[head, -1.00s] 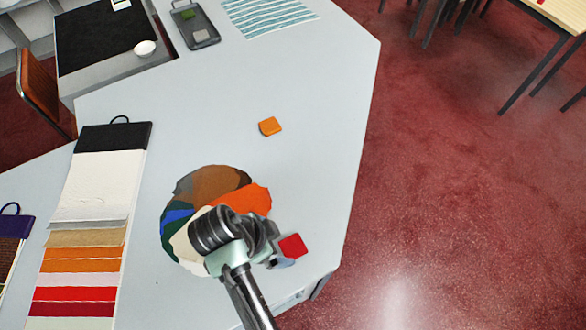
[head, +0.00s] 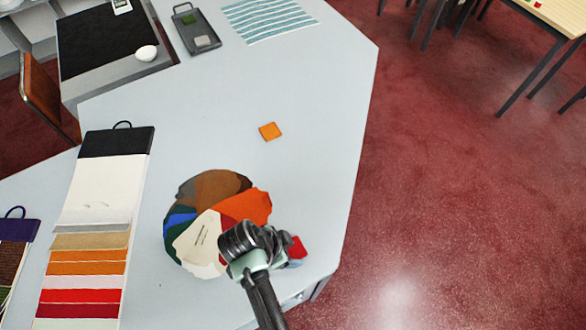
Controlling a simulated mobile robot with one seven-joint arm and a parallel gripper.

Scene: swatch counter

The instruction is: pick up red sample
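The red sample (head: 298,247) is a small red piece near the counter's right edge, at the right of a round fan of coloured swatches (head: 200,188). My gripper (head: 285,250) is over it or right beside it, and the arm end covers much of it. The fingers are hidden behind the wrist from this view, so I cannot tell whether they are open or touching the sample. A pale blue-grey piece (head: 295,264) shows just below the red sample.
An orange sample (head: 270,131) lies alone mid-counter. A long swatch card (head: 98,198) lies at left, with a dark grey tray (head: 196,30) and striped cloth (head: 266,18) at the back. The counter's right edge (head: 358,175) is close to my gripper. Mid-counter is largely clear.

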